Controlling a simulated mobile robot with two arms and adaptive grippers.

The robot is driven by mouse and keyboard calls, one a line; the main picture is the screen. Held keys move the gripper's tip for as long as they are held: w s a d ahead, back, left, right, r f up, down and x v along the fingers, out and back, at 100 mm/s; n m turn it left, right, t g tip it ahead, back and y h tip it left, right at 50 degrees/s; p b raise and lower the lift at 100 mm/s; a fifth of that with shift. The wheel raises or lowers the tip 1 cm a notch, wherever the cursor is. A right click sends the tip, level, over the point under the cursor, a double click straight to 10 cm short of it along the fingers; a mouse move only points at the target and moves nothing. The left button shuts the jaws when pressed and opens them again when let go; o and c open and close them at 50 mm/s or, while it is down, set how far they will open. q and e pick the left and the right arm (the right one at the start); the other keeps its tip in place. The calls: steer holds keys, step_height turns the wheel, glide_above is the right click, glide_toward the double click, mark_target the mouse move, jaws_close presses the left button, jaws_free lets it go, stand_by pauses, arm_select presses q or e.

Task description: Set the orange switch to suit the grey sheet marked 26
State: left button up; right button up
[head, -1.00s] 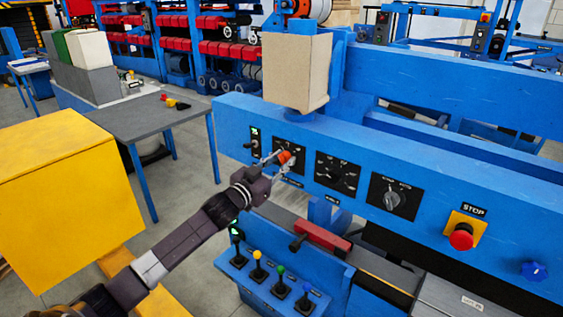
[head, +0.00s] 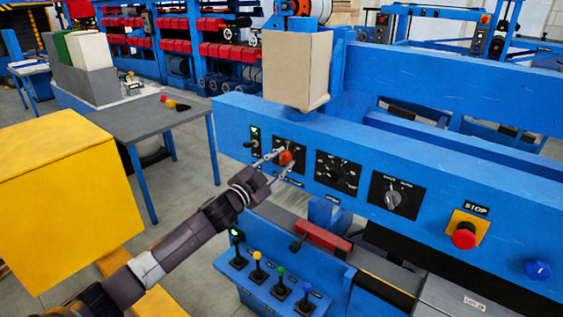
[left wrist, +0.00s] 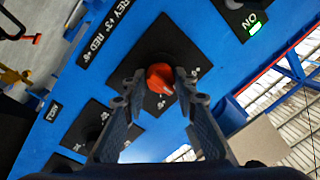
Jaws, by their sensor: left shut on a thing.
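The orange switch (head: 286,157) is a small knob on a black dial plate on the blue panel, left of the other dials. It also shows in the left wrist view (left wrist: 160,78), with small marks around it that are too small to read surely. My left gripper (head: 281,164) has its fingers on either side of the switch and is shut on it. A grey sheet (head: 440,297) lies at the bottom right with a white label, too small to read surely. A sign above the dial in the left wrist view partly reads "REY +3" and "RED" with another number.
Two other dials, one grey-knobbed (head: 393,199), sit right of the switch, then a red stop button (head: 464,236) and a blue knob (head: 538,270). A lit toggle (head: 254,140) is at its left. Several coloured levers (head: 257,274) stand below. A yellow box (head: 70,190) is at left.

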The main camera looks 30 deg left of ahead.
stand_by(0.4)
arm_select(q)
steer(key=o, duration=1.2)
steer(key=shift+c, duration=0.2)
steer(key=shift+s+f, duration=0.15)
steer(key=shift+s, duration=0.35)
steer(key=s, duration=1.1)
steer(key=shift+f, duration=0.2)
steer(key=shift+a, duration=0.1)
